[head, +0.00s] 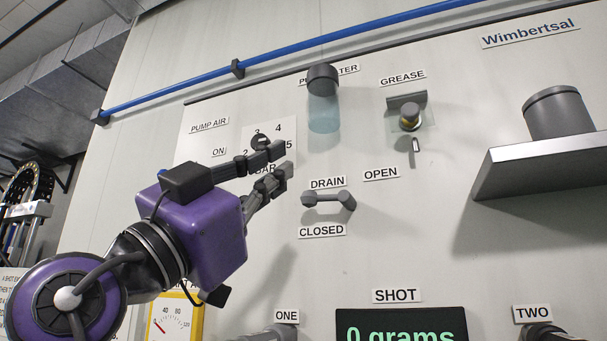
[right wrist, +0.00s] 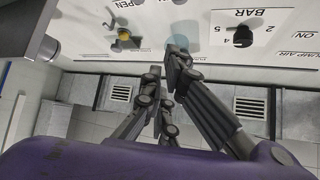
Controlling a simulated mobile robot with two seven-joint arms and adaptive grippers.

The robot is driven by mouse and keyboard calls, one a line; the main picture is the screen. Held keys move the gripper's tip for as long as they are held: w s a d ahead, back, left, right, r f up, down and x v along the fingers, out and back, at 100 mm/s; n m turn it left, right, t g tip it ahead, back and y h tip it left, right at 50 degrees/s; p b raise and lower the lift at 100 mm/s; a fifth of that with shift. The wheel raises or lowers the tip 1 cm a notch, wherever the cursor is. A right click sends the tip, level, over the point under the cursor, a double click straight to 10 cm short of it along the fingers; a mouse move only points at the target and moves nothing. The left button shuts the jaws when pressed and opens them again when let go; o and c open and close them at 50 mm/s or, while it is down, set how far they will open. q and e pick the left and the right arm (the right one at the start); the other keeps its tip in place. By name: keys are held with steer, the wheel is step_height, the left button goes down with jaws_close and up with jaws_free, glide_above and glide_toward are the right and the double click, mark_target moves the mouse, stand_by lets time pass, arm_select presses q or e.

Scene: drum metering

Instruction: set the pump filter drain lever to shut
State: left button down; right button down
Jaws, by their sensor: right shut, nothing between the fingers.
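The drain lever (head: 328,198) is a short grey bar on the white panel, between the DRAIN label (head: 328,183) and the CLOSED label (head: 321,231). It lies about level, a thicker round end to the right; which end is the pivot I cannot tell. The OPEN label (head: 381,174) is up and right of it. My right gripper (head: 282,160) is shut and empty, its fingertips up and left of the lever, apart from it in the picture. It also shows in the right wrist view (right wrist: 163,65), where I cannot make out the lever. My left gripper is not in view.
The clear blue filter bowl (head: 323,110) hangs above the lever. A grease fitting (head: 409,117) is to its right, and the pump air dial (head: 262,142) is close behind my right fingers. A metal shelf (head: 540,168) juts out at right. The panel around the lever is clear.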

mark_target(327, 200)
steer(key=s+r+p+x, duration=0.1)
steer(key=p+x, duration=0.2)
steer(key=x, duration=0.5)
steer(key=shift+w+a+f, duration=0.15)
steer(key=shift+w+f, duration=0.65)
steer(key=shift+w, duration=0.15)
steer(key=shift+w+a+f, duration=0.1)
steer(key=shift+w+f, duration=0.65)
steer(key=shift+w, duration=0.2)
